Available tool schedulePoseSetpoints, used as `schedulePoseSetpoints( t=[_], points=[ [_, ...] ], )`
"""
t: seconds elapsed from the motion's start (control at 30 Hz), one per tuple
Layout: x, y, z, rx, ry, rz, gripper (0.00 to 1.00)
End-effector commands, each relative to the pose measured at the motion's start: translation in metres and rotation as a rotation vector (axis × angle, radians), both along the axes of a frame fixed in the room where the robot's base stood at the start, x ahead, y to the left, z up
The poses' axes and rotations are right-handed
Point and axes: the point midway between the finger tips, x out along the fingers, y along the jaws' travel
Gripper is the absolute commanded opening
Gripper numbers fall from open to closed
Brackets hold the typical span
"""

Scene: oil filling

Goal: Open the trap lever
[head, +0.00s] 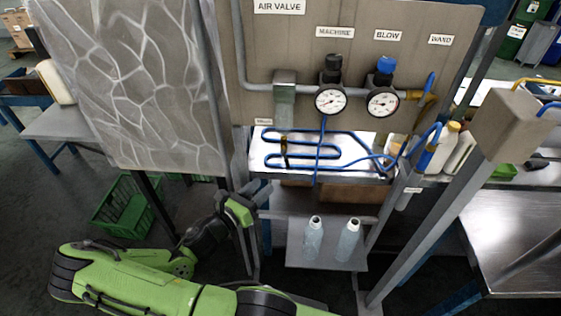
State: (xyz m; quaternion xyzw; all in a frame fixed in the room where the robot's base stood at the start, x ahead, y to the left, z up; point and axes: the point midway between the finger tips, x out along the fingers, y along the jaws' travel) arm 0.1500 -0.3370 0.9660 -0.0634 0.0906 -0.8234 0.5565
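The panel (360,45) carries the labels AIR VALVE, MACHINE, BLOW and WAND, with two round gauges (331,102) below them. A small label, too small to read, sits at the panel's lower left beside a grey block (285,88). Under that block a small brass-coloured part (284,150) stands upright by the looped blue hose. I cannot tell which part is the trap lever. My gripper (257,190) is near the front left corner of the bench, below and left of the brass part and apart from it. Its fingertips are too small to read, and no held thing shows.
A bench (265,172) with blue hose (315,137) lies under the panel. A lower shelf (325,258) holds two pale bottles (348,240). A grey slanted post (430,220) stands right. A marbled sheet (135,80) stands left, with a green crate (125,207) below.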

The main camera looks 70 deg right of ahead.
Motion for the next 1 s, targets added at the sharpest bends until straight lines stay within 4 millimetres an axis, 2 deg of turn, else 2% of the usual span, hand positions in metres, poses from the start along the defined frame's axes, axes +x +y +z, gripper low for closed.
schedulePoseSetpoints(
  t=[0.3, 0.5, 0.67, 0.9, 0.93, 1.0],
  points=[
    [-0.032, -0.074, 0.0, 0.0, -0.004, -0.007, 0.4],
    [-0.048, -0.114, 0.0, 0.0, -0.005, -0.005, 0.4],
    [-0.054, -0.13, 0.0, 0.001, -0.005, -0.004, 0.4],
    [-0.054, -0.131, 0.0, 0.001, -0.004, -0.002, 0.4],
    [-0.054, -0.131, 0.0, 0.001, -0.004, -0.003, 0.38],
    [-0.054, -0.131, 0.0, 0.001, -0.004, -0.003, 0.28]
  ],
)
